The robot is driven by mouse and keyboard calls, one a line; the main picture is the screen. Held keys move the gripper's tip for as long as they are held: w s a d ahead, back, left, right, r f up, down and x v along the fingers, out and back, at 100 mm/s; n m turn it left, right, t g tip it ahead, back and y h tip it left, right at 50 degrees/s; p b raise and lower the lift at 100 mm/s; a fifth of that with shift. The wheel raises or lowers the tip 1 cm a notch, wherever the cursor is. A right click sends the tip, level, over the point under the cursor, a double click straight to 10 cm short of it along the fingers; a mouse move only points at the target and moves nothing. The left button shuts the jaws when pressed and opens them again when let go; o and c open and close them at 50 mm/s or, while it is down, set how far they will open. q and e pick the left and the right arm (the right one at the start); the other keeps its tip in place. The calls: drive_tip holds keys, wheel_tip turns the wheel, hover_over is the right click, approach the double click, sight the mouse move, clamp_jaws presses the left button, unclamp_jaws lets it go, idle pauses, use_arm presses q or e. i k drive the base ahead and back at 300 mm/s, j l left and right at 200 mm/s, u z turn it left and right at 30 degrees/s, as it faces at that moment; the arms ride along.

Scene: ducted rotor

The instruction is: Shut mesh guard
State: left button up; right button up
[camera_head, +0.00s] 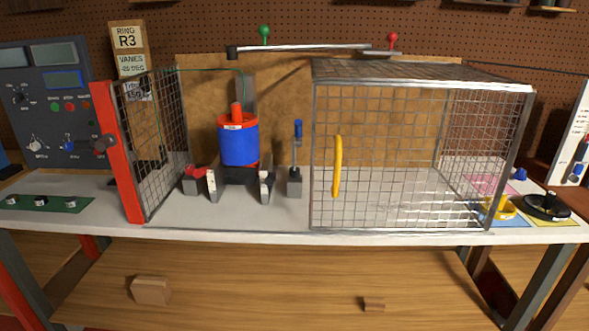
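The mesh guard (385,150) is a box-shaped wire cage with a silver frame on the right half of the grey bench top. A yellow upright handle (337,166) is on its front face near the left edge. A fixed-looking mesh panel (160,150) with a red front post (119,155) stands at the left. A wide gap lies between the two, so the guard stands open. The blue and red rotor unit (239,140) sits uncovered in this gap. Neither of my grippers is in view.
A small stand with a blue top (297,160) is in the gap, left of the cage. A control panel (58,105) stands at the far left. Yellow and black parts (545,205) lie at the right. A rail (310,48) runs above. Wooden blocks (151,290) lie below the bench.

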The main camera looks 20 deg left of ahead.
sight(504, 83)
drive_tip(key=i+l, duration=0.1)
drive_tip(key=l, duration=0.3)
drive_tip(key=i+l, duration=0.15)
drive_tip(key=l, duration=0.25)
drive_tip(key=i+l, duration=0.1)
drive_tip(key=l, duration=0.3)
drive_tip(key=i+l, duration=0.1)
drive_tip(key=l, duration=0.3)
drive_tip(key=i+l, duration=0.15)
drive_tip(key=l, duration=0.25)
drive_tip(key=i+l, duration=0.1)
drive_tip(key=l, duration=0.3)
drive_tip(key=i+l, duration=0.15)
drive_tip(key=l, duration=0.25)
